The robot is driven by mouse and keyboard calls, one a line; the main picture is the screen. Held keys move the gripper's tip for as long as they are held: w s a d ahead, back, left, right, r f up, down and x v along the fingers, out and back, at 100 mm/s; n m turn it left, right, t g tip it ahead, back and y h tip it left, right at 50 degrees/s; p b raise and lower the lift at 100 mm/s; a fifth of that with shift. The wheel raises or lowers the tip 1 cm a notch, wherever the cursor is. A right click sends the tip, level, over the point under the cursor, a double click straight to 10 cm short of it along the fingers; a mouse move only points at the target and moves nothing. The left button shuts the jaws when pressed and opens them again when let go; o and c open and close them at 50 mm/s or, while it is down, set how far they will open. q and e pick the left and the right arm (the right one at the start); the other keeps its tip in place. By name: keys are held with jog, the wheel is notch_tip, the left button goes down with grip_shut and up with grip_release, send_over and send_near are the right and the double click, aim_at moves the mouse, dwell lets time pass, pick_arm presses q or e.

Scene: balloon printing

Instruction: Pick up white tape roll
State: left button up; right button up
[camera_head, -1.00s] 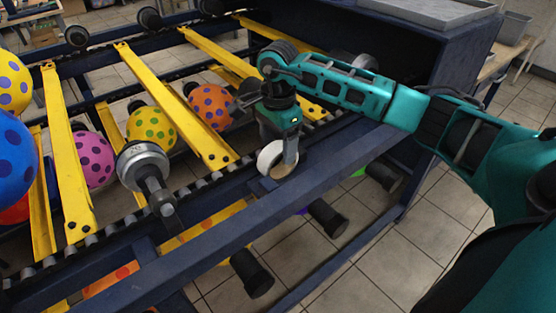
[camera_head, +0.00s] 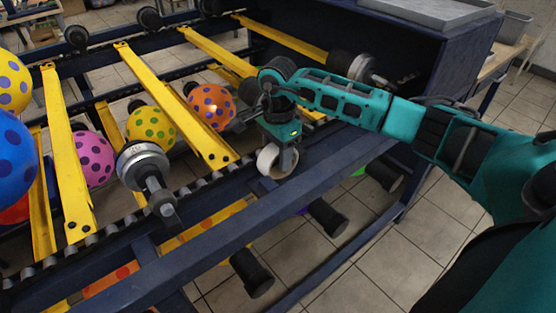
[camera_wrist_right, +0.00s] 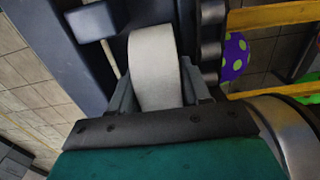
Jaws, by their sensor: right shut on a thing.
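The white tape roll (camera_head: 267,160) is at the front rail of the balloon machine in the head view. My right gripper (camera_head: 281,163) comes down on it from above and is shut on it. In the right wrist view the white tape roll (camera_wrist_right: 153,65) sits between the grey fingers of my right gripper (camera_wrist_right: 152,90). Whether the roll still touches the rail is hard to tell. My left gripper is not in view.
The dark blue front rail (camera_head: 330,165) runs just below the roll. A grey metal cylinder (camera_head: 142,163) stands on the rail to the left. Spotted balloons, including an orange one (camera_head: 212,106), hang between yellow bars (camera_head: 180,105). Black rollers (camera_head: 328,217) stick out in front.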

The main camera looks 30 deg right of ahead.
jog(key=shift+c, duration=0.7)
jog(key=shift+r, duration=0.1)
